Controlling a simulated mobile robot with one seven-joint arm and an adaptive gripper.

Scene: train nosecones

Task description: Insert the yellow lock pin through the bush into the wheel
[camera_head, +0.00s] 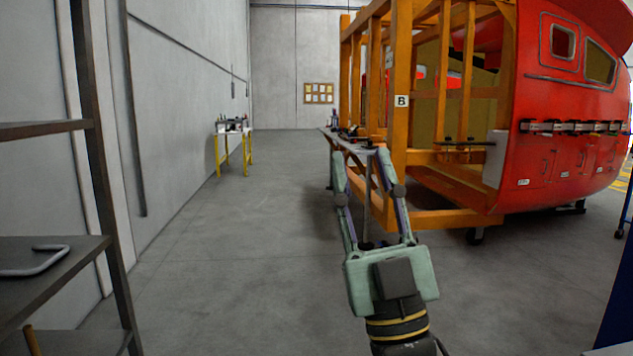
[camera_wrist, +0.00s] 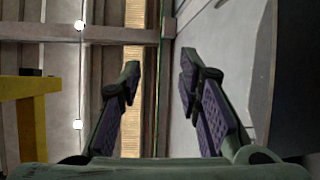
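My gripper (camera_head: 361,156) is open, with its two long fingers apart and nothing visible between them. It also shows open and empty in the wrist view (camera_wrist: 160,68). I cannot make out the yellow lock pin or the bush in either view. A small yellowish-brown upright piece (camera_head: 32,340) shows at the lower left, by the shelves; I cannot tell what it is.
A dark shelf rack (camera_head: 50,130) with a grey bent handle (camera_head: 35,260) stands at the left. The orange frame (camera_head: 400,120) holds the red nosecone (camera_head: 570,150) at the right. A narrow bench (camera_head: 350,146) lies beyond my gripper. A yellow-legged table (camera_head: 217,155) stands farther back. Floor left of centre is clear.

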